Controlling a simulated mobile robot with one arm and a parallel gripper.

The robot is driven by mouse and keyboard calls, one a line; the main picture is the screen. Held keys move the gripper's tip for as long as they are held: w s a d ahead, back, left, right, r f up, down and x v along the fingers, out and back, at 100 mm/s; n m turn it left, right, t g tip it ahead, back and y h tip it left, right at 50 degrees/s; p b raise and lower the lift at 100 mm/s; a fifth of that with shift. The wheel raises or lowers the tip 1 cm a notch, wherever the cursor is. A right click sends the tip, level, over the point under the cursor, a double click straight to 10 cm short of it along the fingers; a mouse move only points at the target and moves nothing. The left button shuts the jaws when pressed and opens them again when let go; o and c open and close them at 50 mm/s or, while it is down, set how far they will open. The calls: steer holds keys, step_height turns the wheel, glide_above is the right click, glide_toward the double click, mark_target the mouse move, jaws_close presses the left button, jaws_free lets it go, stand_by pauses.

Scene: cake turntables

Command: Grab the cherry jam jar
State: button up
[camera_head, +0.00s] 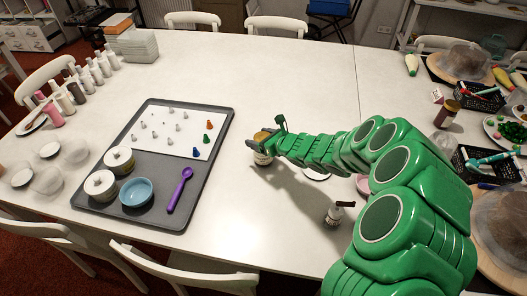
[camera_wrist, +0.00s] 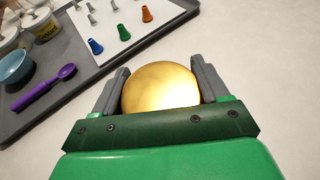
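A jar with a gold lid (camera_head: 262,136) and a pale label stands on the white table, right of the grey tray. Its label is too small to read, so I cannot tell from it whether this is the cherry jam. In the wrist view its round gold lid (camera_wrist: 160,88) fills the space between my two grey fingers. My gripper (camera_wrist: 160,76) has one finger on each side of the lid, with no clear gap. I cannot tell whether the fingers press on the jar. In the head view my gripper (camera_head: 270,138) is at the jar and partly hides it.
The grey tray (camera_head: 225,118) left of the jar holds a blue bowl (camera_head: 136,192), a purple spoon (camera_head: 180,190), jars and piping tips. A small dark-topped bottle (camera_head: 334,215) stands beneath my arm. White table is bare behind the jar.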

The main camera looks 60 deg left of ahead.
jaws_close()
steer(key=shift+r, duration=0.1)
steer(key=shift+r, duration=0.45)
steer(key=r, duration=0.1)
steer(key=d+r, duration=0.1)
steer(key=r, duration=0.2)
steer(key=shift+s+d+r, duration=0.2)
steer(key=shift+s+d, duration=0.05)
steer(key=s+d+r, duration=0.5)
steer(key=d+r, duration=0.2)
steer(key=d, duration=0.4)
steer(key=shift+r, duration=0.3)
